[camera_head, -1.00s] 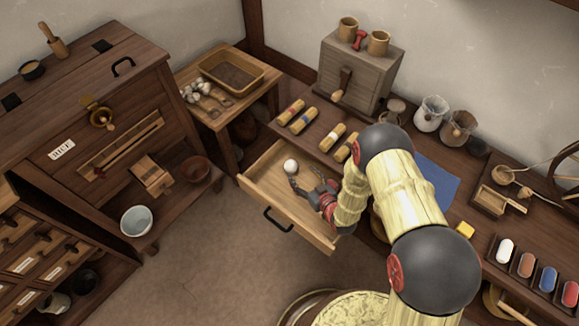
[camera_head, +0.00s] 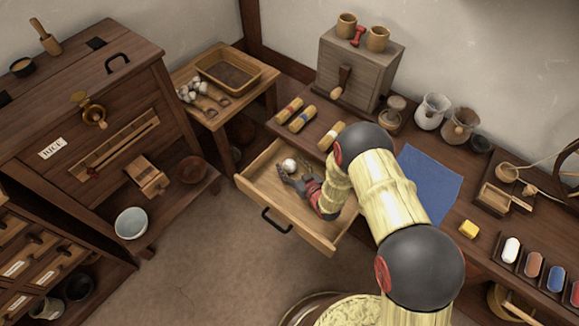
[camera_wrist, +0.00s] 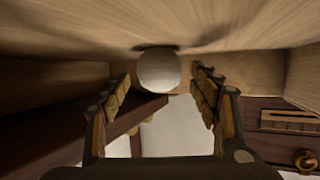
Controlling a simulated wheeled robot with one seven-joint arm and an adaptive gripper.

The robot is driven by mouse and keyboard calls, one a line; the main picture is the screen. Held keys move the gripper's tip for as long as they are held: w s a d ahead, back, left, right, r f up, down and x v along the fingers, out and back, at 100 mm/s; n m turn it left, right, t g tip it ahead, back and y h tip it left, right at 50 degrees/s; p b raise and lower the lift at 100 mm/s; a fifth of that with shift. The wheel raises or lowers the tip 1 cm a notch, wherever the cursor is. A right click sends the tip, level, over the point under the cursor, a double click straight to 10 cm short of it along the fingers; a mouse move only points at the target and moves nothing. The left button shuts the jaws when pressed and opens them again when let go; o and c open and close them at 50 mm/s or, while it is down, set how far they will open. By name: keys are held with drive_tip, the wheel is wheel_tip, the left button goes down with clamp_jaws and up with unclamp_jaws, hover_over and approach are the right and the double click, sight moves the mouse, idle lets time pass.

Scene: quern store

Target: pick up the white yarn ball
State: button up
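The white yarn ball (camera_head: 289,165) lies in the open wooden drawer (camera_head: 254,188), near its far left corner. My gripper (camera_head: 287,173) is inside the drawer, low, with its fingers spread close to the ball. In the wrist view the ball (camera_wrist: 158,70) shows between and just beyond the two fingertips of my gripper (camera_wrist: 160,82). There is a gap on each side of the ball, and no finger clearly touches it. The gripper is open and empty.
The drawer walls stand close around my gripper. Above the drawer, the bench top holds yellow wrapped rolls (camera_head: 302,118), a grey box mill (camera_head: 357,75) and a blue cloth (camera_head: 429,183). A side table (camera_head: 262,83) stands to the left. The floor (camera_head: 215,255) in front is clear.

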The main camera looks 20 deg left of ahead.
drive_tip(key=shift+c, duration=1.2)
drive_tip(key=c, duration=0.7)
drive_tip(key=shift+c, duration=0.8)
